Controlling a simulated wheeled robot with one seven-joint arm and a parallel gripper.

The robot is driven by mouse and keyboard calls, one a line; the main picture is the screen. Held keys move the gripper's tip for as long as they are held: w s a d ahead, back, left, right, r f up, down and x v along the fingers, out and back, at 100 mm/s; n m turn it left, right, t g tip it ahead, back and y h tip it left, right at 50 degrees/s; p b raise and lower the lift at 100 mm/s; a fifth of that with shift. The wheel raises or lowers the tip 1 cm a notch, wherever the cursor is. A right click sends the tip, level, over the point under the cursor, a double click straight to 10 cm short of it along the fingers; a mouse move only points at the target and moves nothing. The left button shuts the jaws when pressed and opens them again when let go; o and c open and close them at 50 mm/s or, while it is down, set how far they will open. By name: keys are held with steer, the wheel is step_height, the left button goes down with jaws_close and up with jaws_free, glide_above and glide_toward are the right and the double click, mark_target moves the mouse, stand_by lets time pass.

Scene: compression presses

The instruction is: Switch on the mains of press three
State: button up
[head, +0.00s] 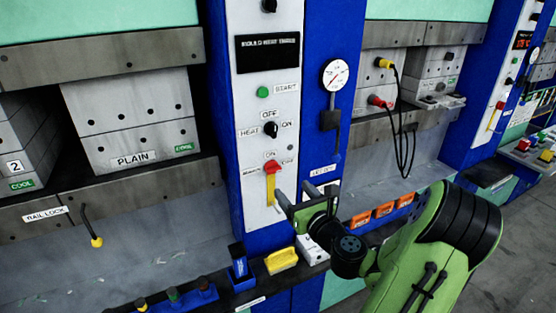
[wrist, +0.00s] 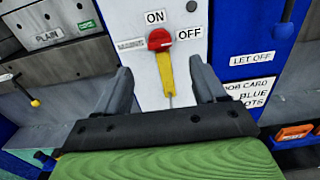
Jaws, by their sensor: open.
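The mains switch on the white panel has a red hub (head: 271,167) and a yellow lever (head: 270,188) that points down. In the wrist view the red hub (wrist: 160,39) has ON above it, OFF to its right and a blurred label at left. The yellow lever (wrist: 166,73) hangs below it, slightly tilted. My gripper (head: 293,197) is open and empty, just in front of the panel and below the hub. In the wrist view my gripper (wrist: 162,78) has one finger on each side of the lever, apart from it.
Above the switch are a heat selector (head: 270,129), a green start button (head: 263,92) and a black display (head: 268,53) with blurred text. A pressure gauge (head: 335,75) is on the blue column at right.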

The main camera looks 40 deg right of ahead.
mark_target(275, 170)
steer(key=p+x, duration=0.2)
steer(key=x, duration=0.7)
steer(key=shift+w, duration=0.35)
steer(key=shift+c, duration=0.4)
steer(key=c, duration=1)
